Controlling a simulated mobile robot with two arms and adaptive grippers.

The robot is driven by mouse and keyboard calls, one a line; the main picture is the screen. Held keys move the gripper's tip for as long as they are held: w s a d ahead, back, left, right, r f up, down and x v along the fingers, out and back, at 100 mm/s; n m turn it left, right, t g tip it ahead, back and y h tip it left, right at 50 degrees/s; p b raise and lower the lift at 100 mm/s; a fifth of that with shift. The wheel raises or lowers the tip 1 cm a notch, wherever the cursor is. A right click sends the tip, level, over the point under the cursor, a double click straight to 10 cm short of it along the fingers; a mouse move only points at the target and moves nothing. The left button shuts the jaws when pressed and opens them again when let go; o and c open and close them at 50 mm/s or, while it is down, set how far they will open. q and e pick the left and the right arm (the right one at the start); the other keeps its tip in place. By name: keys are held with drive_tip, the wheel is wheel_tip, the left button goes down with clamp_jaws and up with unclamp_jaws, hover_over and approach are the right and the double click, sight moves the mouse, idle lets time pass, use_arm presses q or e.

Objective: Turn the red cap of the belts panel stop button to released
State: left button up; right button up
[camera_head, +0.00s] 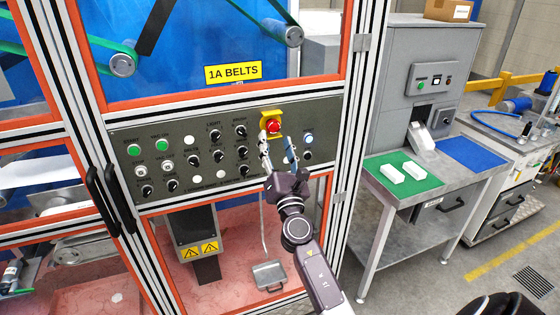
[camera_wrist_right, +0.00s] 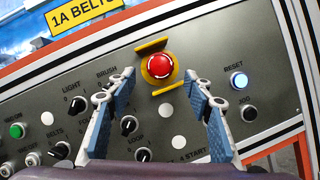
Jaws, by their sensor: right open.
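The red cap (camera_head: 273,125) of the stop button sits in a yellow surround (camera_head: 271,115) at the upper right of the belts panel (camera_head: 180,179). In the right wrist view the red cap (camera_wrist_right: 161,65) shows clearly, with a yellow shroud (camera_wrist_right: 151,47) above it. My right gripper (camera_head: 277,143) is in front of the panel, just below the cap. Its fingers (camera_wrist_right: 161,92) are open and apart on either side below the cap, with nothing between them. I cannot see it touching the cap. My left gripper is not in view.
Black selector knobs (camera_wrist_right: 128,125) and a lit blue reset button (camera_wrist_right: 238,80) surround the stop button. The yellow 1A BELTS sign (camera_head: 233,72) is above. Black door handles (camera_head: 104,200) stick out at left. A grey bench (camera_head: 385,215) stands at right.

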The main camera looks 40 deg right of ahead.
drive_tip(key=v, duration=0.7)
drive_tip(key=shift+s+a, duration=0.15)
drive_tip(key=shift+s, duration=0.15)
drive_tip(key=shift+f, duration=0.1)
